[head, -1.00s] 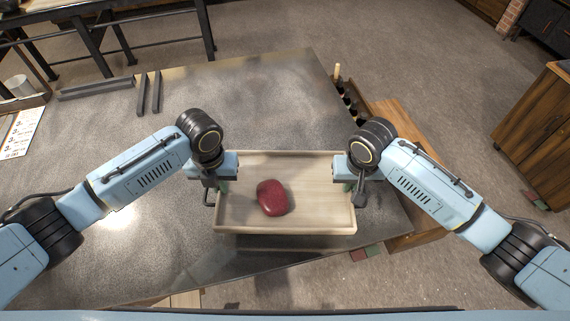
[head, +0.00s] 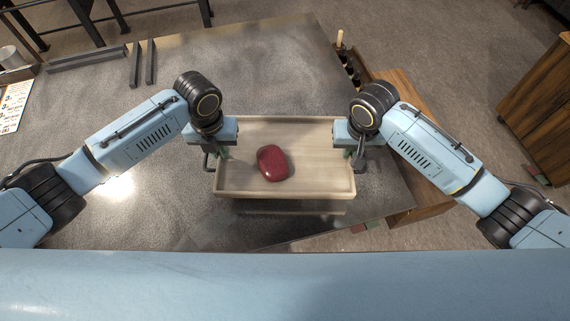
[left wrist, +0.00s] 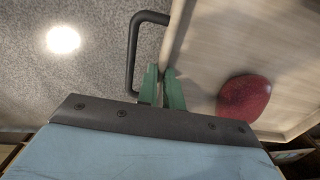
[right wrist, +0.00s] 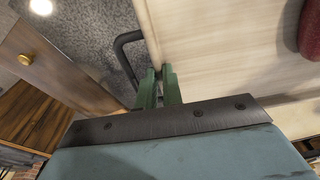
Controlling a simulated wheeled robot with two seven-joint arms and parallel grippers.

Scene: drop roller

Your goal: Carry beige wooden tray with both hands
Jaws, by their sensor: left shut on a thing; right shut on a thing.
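The beige wooden tray (head: 310,182) is at the middle of the head view, held between my two grippers, and looks roughly level. A dark red rounded object (head: 272,163) lies in it, left of its middle. My left gripper (head: 221,153) is shut on the tray's left wall, beside a dark handle; its green fingers (left wrist: 162,88) pinch the rim in the left wrist view. My right gripper (head: 349,153) is shut on the right wall, and its green fingers (right wrist: 158,88) straddle the rim in the right wrist view.
The grey speckled table (head: 110,90) lies below the tray, its front edge close by. Dark bars (head: 142,62) and a printed sheet (head: 14,105) are at the back left. A wooden cabinet (head: 405,110) with bottles stands beyond the right edge. The table's left middle is clear.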

